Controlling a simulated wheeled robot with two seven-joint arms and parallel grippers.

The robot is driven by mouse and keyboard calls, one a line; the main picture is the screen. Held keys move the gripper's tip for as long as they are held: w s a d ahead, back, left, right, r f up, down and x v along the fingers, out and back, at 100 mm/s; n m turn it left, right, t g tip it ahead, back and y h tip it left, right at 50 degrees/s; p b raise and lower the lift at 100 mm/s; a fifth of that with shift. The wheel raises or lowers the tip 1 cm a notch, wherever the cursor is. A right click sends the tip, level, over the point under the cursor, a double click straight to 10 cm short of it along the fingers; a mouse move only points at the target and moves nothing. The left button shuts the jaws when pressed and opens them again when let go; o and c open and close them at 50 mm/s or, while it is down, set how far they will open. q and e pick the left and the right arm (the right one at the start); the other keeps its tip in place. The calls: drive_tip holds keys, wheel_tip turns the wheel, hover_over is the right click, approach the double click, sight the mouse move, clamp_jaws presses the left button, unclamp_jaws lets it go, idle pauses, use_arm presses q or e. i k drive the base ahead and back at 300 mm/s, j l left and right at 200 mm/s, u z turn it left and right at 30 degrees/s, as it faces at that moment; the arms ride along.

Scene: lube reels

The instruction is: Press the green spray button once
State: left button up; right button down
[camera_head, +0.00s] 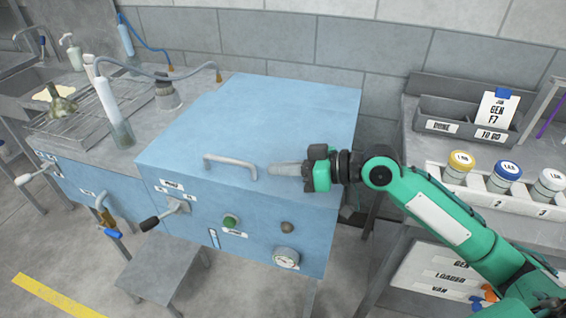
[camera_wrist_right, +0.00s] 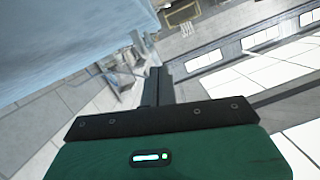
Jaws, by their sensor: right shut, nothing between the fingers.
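The green spray button (camera_head: 230,221) is a round knob on the front face of the blue cabinet (camera_head: 300,112), with a small label beside it. My right gripper (camera_head: 274,169) is shut and empty. In the head view its fingers point left, above and to the right of the button, close to the right end of the grey handle (camera_head: 231,164). In the right wrist view, my shut right gripper (camera_wrist_right: 157,72) shows with the blue cabinet (camera_wrist_right: 60,45) at the upper left; the button is not visible there. My left gripper is in neither view.
A dark knob (camera_head: 287,227) and a round gauge (camera_head: 286,258) sit right of the button. A black-tipped lever (camera_head: 163,216) sticks out to its left. A grey stool (camera_head: 160,268) stands below. A rack of jars (camera_head: 500,190) is at the right.

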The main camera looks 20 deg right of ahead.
sight(228, 222)
drive_tip(key=k+l, duration=0.15)
drive_tip(key=l, duration=0.2)
drive_tip(key=k+l, duration=0.15)
drive_tip(key=l, duration=0.25)
drive_tip(key=k+l, duration=0.15)
drive_tip(key=l, duration=0.2)
